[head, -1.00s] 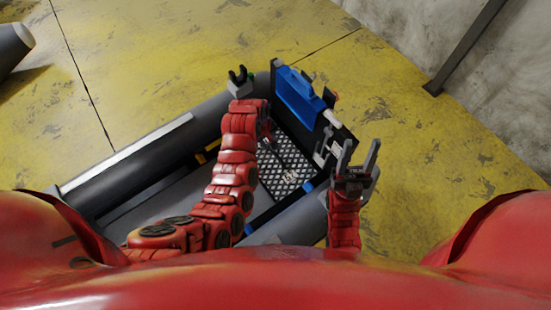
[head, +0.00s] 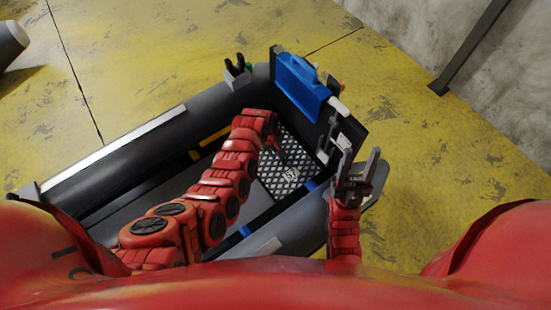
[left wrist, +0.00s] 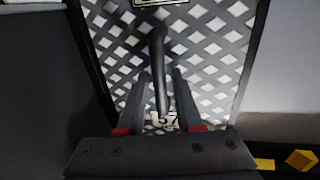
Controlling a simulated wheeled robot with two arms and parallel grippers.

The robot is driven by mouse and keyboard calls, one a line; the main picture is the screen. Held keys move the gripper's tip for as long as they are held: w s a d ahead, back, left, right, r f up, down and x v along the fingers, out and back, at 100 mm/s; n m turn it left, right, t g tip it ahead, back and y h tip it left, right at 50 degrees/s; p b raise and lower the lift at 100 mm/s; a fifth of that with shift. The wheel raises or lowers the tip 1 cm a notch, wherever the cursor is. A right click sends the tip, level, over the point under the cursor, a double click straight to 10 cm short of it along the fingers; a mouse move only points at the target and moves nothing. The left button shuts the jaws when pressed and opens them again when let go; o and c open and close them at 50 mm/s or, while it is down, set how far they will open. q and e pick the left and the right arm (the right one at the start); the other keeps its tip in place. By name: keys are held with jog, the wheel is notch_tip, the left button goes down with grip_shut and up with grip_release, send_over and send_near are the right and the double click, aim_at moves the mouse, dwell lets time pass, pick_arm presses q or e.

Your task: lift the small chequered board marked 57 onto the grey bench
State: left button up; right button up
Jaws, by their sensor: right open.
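The small chequered board (head: 289,176), black and white, lies inside the boat at its right end. It fills the middle of the left wrist view (left wrist: 215,55), where the 57 shows partly between the finger bases. A dark upright bar (left wrist: 160,65), seemingly its handle, stands between the fingers of my left gripper (left wrist: 162,85). The fingers are apart, with gaps on both sides of the bar. In the head view my left gripper (head: 277,143) is over the board, partly hidden by its arm. A flat grey surface, perhaps the bench (head: 165,190), lies left of the board. My right gripper (head: 357,168) is open and empty.
The boat's dark grey tube (head: 100,170) surrounds the board. A black end panel with a blue part (head: 300,85) stands to the right, near my right gripper. A dark bracket (head: 237,70) sits on the far tube.

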pick_arm(q)
jog(key=shift+f, duration=0.25)
grip_shut()
jog(key=shift+w, duration=0.1)
dwell(1.2)
